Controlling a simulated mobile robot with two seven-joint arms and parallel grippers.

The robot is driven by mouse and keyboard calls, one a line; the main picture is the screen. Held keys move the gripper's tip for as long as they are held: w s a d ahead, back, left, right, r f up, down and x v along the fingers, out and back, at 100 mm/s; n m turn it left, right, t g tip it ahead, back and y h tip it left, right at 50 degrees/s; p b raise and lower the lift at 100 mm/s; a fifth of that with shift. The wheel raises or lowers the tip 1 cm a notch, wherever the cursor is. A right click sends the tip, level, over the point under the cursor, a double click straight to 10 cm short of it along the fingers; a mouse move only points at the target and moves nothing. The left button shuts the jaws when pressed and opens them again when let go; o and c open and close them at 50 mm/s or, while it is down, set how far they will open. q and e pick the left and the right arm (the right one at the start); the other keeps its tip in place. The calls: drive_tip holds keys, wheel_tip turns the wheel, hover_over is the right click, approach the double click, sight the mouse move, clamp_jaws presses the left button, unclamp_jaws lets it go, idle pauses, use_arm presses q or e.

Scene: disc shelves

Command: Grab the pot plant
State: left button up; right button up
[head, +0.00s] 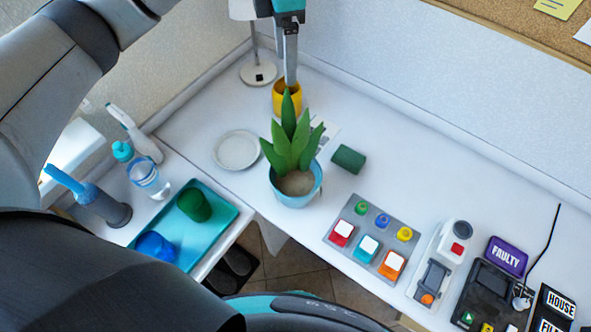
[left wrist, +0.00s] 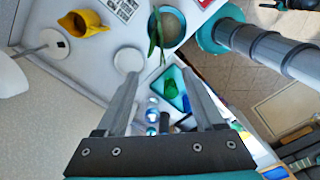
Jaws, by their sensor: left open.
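The pot plant (head: 292,185), with long green leaves in a light-blue pot, stands upright on the white table in the middle of the head view. My left gripper (head: 290,80) points down behind the plant, above a yellow cup (head: 278,103), and is apart from the plant. In the left wrist view its two fingers (left wrist: 160,88) are spread with nothing between them. My right gripper is not in view.
A round plate (head: 237,150) lies left of the pot, and a dark green block (head: 348,159) lies right of it. A lamp (head: 258,73) stands at the back. A teal tray (head: 222,217) with cups is at left. A grey button panel (head: 372,240) is at right.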

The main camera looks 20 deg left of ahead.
sight(293, 106)
use_arm(q)
wheel_tip(293, 106, down, 8)
drive_tip(key=shift+d+p, duration=0.1)
drive_tip(key=shift+p, duration=0.4)
drive_tip(key=f, duration=0.2)
drive_tip(key=f+p, duration=0.1)
drive_tip(key=f, duration=0.1)
drive_tip(key=shift+w+d, duration=0.35)
drive_tip(key=shift+f, duration=0.6)
clamp_jaws()
drive_tip(key=shift+w+r, duration=0.15)
drive_tip(key=shift+r, duration=0.05)
